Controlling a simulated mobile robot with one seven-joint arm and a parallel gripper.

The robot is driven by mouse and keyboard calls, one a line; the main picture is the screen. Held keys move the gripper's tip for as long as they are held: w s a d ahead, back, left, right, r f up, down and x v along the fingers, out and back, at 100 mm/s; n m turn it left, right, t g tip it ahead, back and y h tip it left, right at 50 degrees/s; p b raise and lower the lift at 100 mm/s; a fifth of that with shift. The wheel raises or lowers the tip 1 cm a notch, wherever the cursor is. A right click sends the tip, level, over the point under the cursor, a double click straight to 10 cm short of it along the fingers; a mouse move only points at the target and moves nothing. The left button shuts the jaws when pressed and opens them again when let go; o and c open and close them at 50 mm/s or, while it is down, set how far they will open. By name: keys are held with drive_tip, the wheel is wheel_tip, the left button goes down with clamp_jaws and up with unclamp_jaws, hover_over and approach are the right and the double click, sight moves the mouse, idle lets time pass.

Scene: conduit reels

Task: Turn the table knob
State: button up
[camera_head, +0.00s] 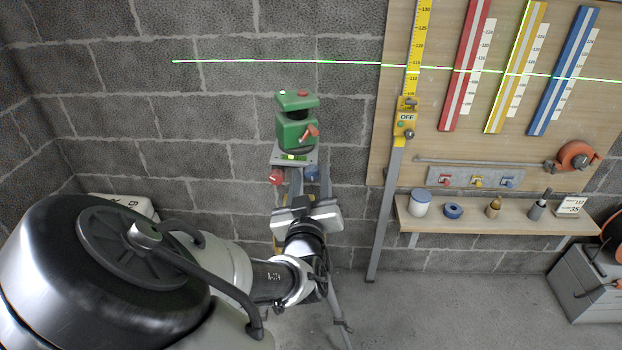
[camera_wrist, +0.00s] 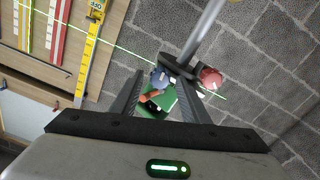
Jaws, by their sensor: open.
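A green laser level (camera_head: 297,130) with an orange-red lever sits on a small grey table (camera_head: 281,156) on a tripod. A red knob (camera_head: 276,177) and a blue knob (camera_head: 311,173) hang under the table; which one is the table knob I cannot tell. My gripper (camera_wrist: 160,76) is open below them. In the wrist view the blue knob (camera_wrist: 160,79) shows between my fingertips, and the red knob (camera_wrist: 210,78) lies to their right. Whether the fingers touch the blue knob I cannot tell. The gripper body hides part of the tripod.
A yellow staff (camera_head: 416,50) with an "OFF" box stands right of the level. A wooden board (camera_head: 440,160) carries red, yellow and blue strips, with a shelf (camera_head: 470,225) of small items below. A block wall is close behind. A green laser line crosses wall and board.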

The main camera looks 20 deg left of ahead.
drive_tip(key=p+v, duration=0.9)
drive_tip(key=v, duration=0.8)
drive_tip(key=shift+s+d+p, duration=0.15)
drive_tip(key=shift+p, duration=0.15)
